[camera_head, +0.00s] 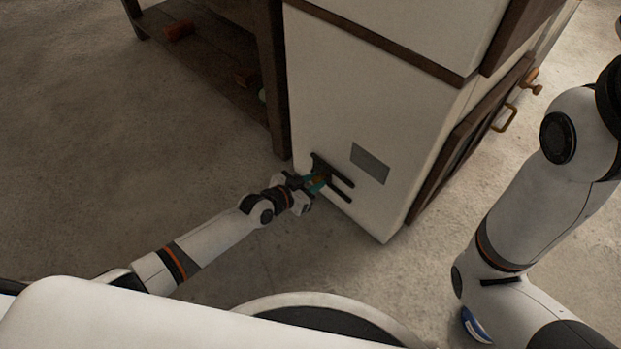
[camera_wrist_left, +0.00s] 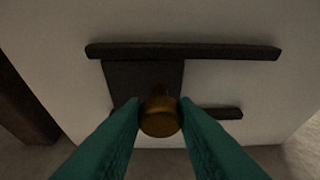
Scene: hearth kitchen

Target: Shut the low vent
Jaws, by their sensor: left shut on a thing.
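The low vent is on the white side wall of the hearth block, near the floor. It has two dark parallel rails; the upper rail shows in the head view (camera_head: 340,177) and in the left wrist view (camera_wrist_left: 190,50). A dark sliding plate (camera_wrist_left: 125,78) sits between the rails toward their left end. The space right of it is bare white wall. A round brass-brown knob (camera_wrist_left: 159,117) stands out from the plate. My left gripper (camera_head: 318,180) has its teal fingers (camera_wrist_left: 160,120) closed on the knob's two sides. My right gripper is out of the picture.
A grey rectangle (camera_head: 370,163) is on the white wall (camera_head: 330,90) above the rails. A dark wooden bench (camera_head: 272,80) with a lower shelf stands left of the block. A dark framed door with a brass handle (camera_head: 504,118) is around the right corner. The floor before the wall is clear.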

